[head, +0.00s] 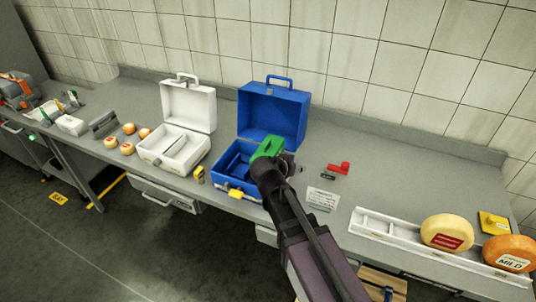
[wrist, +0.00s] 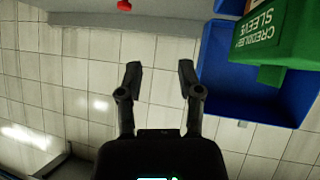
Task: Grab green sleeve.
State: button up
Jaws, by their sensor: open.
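The green sleeve (head: 268,147) is a green block-like piece at the open blue case (head: 273,112), partly hidden behind my wrist in the head view. In the wrist view the sleeve (wrist: 275,35) fills the upper right, with white lettering that reads upside down, "SLEEVE" being clear. Blue walls of the case (wrist: 222,75) show around it. My gripper (wrist: 160,75) is open with nothing between its fingers. The sleeve lies to the right of the fingers, apart from them. In the head view my arm hides most of the gripper.
An open white case (head: 188,105) stands left of the blue one, with several small cheeses (head: 128,128) beyond it. A red piece (head: 340,168) and a white card (head: 322,199) lie to the right. A white rail (head: 385,226) and large cheese wheels (head: 447,232) are further right.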

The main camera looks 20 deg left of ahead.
jog(key=s+a+r+t+y, duration=0.1)
jog(key=s+a+r, duration=0.1)
jog(key=a, duration=0.5)
jog(key=s+a+r+t+y, duration=0.1)
jog(key=s+a+r+t, duration=0.1)
jog(key=a, duration=0.4)
jog(key=shift+a+n+t+y, duration=0.3)
jog(key=shift+a, duration=0.05)
jog(key=shift+w, duration=0.1)
jog(key=b, duration=0.3)
send_near(268, 143)
jog(key=shift+a+x, duration=0.2)
jog(key=shift+x, duration=2.35)
jog(key=shift+w+f, duration=0.1)
jog(key=shift+f, duration=0.05)
jog(key=shift+b+x, duration=1.1)
jog(key=shift+x, duration=1.4)
jog(key=shift+d, duration=0.15)
grip_shut()
